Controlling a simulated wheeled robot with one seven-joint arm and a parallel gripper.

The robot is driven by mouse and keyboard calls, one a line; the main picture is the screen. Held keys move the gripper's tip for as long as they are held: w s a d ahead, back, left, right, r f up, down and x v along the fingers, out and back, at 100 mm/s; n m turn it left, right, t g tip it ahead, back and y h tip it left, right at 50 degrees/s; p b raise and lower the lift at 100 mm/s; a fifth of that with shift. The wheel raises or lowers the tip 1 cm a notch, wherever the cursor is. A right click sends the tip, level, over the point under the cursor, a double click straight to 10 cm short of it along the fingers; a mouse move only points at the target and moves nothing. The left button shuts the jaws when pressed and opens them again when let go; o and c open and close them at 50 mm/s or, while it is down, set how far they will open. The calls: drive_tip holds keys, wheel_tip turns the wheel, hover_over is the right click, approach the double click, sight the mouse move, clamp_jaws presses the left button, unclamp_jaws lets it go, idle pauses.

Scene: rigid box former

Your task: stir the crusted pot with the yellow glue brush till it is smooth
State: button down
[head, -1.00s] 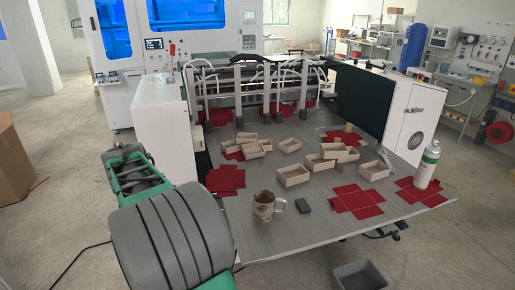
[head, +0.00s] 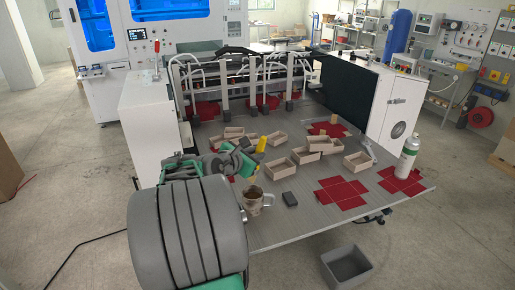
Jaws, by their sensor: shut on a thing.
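The pot (head: 253,204) is a mug-like vessel with a side handle and a dark brown inside. It stands upright near the front left of the grey table. My gripper (head: 257,153) is behind and above the pot, partly hidden by my own arm links. It is shut on the yellow glue brush (head: 261,144), whose yellow handle shows at the gripper's right side. The brush's bristle end cannot be made out. The brush appears apart from the pot. The state of the crust inside is too small to tell.
Several open beige boxes (head: 278,168) and flat red blanks (head: 341,193) lie behind and to the right. A grey bin (head: 347,265) is on the floor in front.

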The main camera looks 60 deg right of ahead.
wheel_tip(320, 180, down, 12)
drive_tip(key=b, duration=0.8)
drive_tip(key=shift+s+d, duration=0.25)
drive_tip(key=shift+s, duration=0.05)
drive_tip(key=shift+r, duration=0.1)
